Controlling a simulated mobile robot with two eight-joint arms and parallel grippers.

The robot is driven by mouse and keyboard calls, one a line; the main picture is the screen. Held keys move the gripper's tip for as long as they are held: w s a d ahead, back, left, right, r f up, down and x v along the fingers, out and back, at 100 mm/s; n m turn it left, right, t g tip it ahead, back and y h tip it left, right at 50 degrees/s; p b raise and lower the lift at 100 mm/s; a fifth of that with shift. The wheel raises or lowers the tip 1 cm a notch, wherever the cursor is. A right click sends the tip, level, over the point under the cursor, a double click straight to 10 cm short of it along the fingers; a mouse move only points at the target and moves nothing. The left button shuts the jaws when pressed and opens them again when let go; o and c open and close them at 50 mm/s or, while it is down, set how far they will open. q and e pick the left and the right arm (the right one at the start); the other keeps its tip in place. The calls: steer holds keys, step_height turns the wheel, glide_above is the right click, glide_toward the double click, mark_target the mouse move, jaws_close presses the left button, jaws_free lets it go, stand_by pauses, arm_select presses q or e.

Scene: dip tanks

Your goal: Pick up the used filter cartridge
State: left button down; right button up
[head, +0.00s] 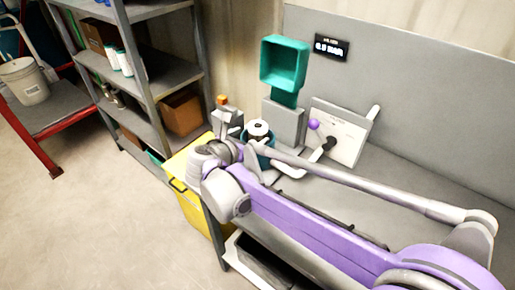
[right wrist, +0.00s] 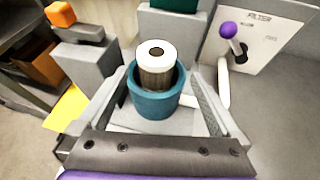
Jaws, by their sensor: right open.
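The used filter cartridge (head: 258,128) has a white ring cap with a dark centre hole. In the right wrist view the cartridge (right wrist: 156,70) shows a pleated, brownish body and stands upright in a teal cup (right wrist: 155,106). Its lower part is hidden in the cup, which also shows in the head view (head: 268,143). My right gripper (right wrist: 160,88) is open, with one finger to each side of the cup and cartridge. In the head view the right gripper (head: 262,158) is at the cup, partly hidden by my arm. My left gripper is not in view.
A panel with a purple-knobbed lever (head: 314,125) stands right of the cup. A teal open box (head: 284,64) is behind on a grey post. An orange-topped grey block (head: 226,118) is left. A yellow bin (head: 190,192) stands beside the bench; shelves are further left.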

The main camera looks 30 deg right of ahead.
mark_target(254, 130)
steer(key=shift+n, duration=0.4)
steer(key=x, duration=0.4)
steer(key=shift+w+d+r, duration=0.1)
steer(key=shift+w+d, duration=0.05)
steer(key=shift+w, duration=0.45)
steer(key=shift+x, duration=3.05)
steer(key=shift+s+r, duration=0.1)
steer(key=shift+r, duration=0.1)
steer(key=shift+c, duration=0.6)
jaws_close()
